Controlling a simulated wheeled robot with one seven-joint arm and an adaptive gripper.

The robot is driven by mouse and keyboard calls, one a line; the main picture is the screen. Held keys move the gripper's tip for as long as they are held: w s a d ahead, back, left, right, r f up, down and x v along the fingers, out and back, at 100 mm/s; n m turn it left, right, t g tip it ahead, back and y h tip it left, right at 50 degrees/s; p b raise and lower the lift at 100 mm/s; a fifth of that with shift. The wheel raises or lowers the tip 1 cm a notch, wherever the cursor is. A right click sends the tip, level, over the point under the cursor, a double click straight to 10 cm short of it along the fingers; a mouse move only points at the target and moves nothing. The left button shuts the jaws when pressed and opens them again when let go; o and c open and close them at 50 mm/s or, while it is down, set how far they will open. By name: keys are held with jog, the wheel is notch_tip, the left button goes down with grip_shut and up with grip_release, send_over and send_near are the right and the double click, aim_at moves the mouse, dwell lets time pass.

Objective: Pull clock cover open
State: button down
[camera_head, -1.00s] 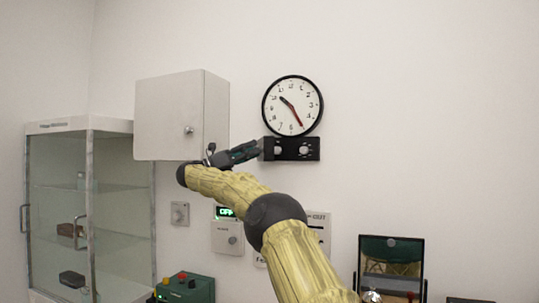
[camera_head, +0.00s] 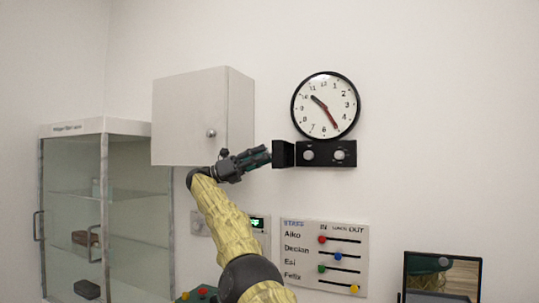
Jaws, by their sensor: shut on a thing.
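The round clock (camera_head: 325,105) with a black rim and white face hangs on the wall. Under it is a black box (camera_head: 331,159) with two pale round knobs in its front. The black cover (camera_head: 284,154) stands out at the box's left end, swung away from the front, so the knobs are bare. My gripper (camera_head: 268,156) reaches in from the left, and its fingertips are at the cover's left edge, shut on it. The exact grip is small and hard to make out.
A white wall cabinet (camera_head: 188,120) with a round knob is close to the left of my gripper. A glass display case (camera_head: 75,215) stands at far left. A name board with coloured sliders (camera_head: 325,257) is below the box. A dark-framed mirror (camera_head: 441,278) is at lower right.

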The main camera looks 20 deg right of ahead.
dwell(0.6)
jog(key=c, duration=1.1)
grip_release()
jog(key=shift+d+f, duration=0.1)
jog(key=shift+d, duration=0.1)
